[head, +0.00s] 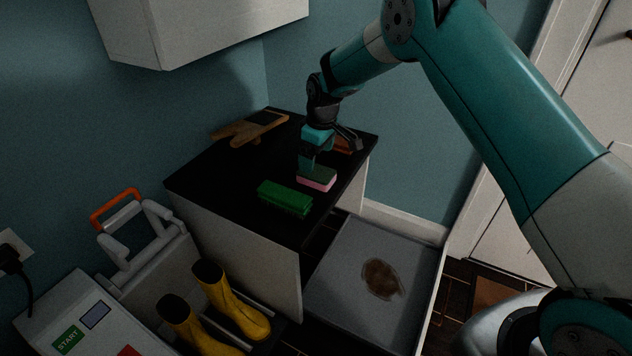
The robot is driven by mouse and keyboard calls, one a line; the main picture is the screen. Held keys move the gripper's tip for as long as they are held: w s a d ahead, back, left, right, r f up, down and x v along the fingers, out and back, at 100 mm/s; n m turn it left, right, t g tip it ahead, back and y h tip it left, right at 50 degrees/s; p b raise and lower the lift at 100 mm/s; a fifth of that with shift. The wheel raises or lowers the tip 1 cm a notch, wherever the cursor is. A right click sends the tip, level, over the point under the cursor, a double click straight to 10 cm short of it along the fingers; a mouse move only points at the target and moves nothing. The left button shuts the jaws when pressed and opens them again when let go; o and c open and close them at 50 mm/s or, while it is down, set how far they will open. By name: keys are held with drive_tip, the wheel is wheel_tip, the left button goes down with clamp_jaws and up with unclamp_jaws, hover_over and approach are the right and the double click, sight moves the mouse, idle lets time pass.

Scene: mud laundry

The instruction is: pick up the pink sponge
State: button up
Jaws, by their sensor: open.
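The pink sponge (318,183) lies on the black countertop (235,172), near its right front edge. Its side is pink and its top looks dark green. My gripper (309,165) points down over the sponge's far left end, with its jaws open. The fingertips are close to the sponge; I cannot tell whether they touch it. Part of the sponge's far side is hidden by the gripper.
A green brush or block (285,198) lies just left of the sponge. A wooden item (250,128) lies at the back left, and an orange-brown object (343,144) is partly hidden behind my gripper. Yellow boots (228,300) and a grey tray (365,265) stand below.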

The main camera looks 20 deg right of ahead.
sight(317, 171)
wheel_tip(317, 171, down, 7)
drive_tip(key=b, duration=0.2)
drive_tip(key=shift+w+r+b, duration=0.1)
drive_tip(key=shift+b, duration=0.25)
drive_tip(key=shift+r, duration=0.1)
drive_tip(key=c, duration=1)
